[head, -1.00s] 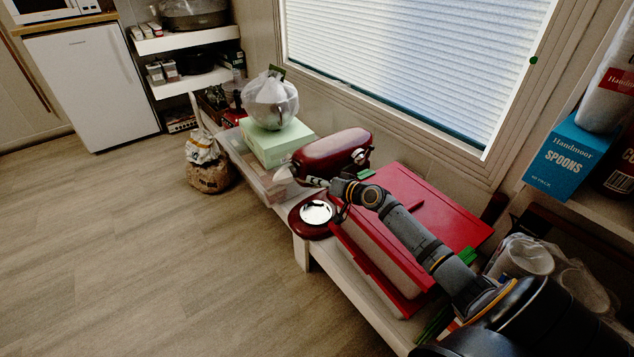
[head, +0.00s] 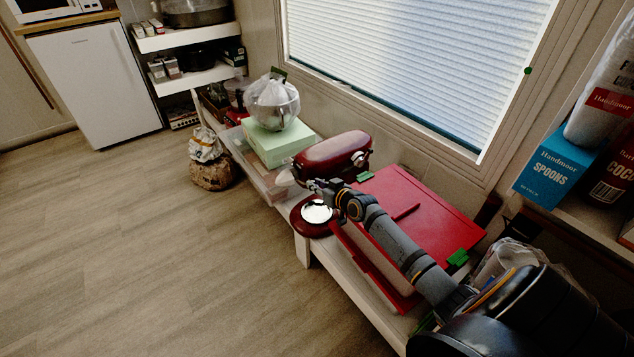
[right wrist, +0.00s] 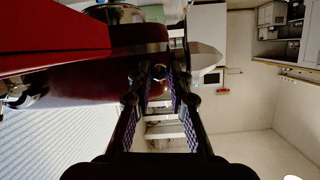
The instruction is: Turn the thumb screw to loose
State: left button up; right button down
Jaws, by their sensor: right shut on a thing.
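A dark red stand mixer (head: 334,152) with a silver bowl plate (head: 317,212) on its base stands on the low white bench. Its dark red body also fills the upper part of the right wrist view (right wrist: 140,36). My right gripper (head: 314,185) reaches to the near side of the mixer, below its head. In the right wrist view, a small, round, shiny thumb screw (right wrist: 159,72) sits between the fingertips, which are shut on it. The screw is too small and covered to make out in the head view. My left gripper is not in view.
A red lidded box (head: 430,215) lies under my right forearm. A shelf with a blue spoons box (head: 556,170) stands at the right. The floor at left is clear.

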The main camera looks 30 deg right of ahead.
dwell(0.4)
jog(key=c, duration=1.3)
grip_release()
jog(key=shift+o, duration=0.2)
jog(key=shift+s, duration=0.1)
jog(key=v, duration=0.7)
jog(key=shift+s+r, duration=0.1)
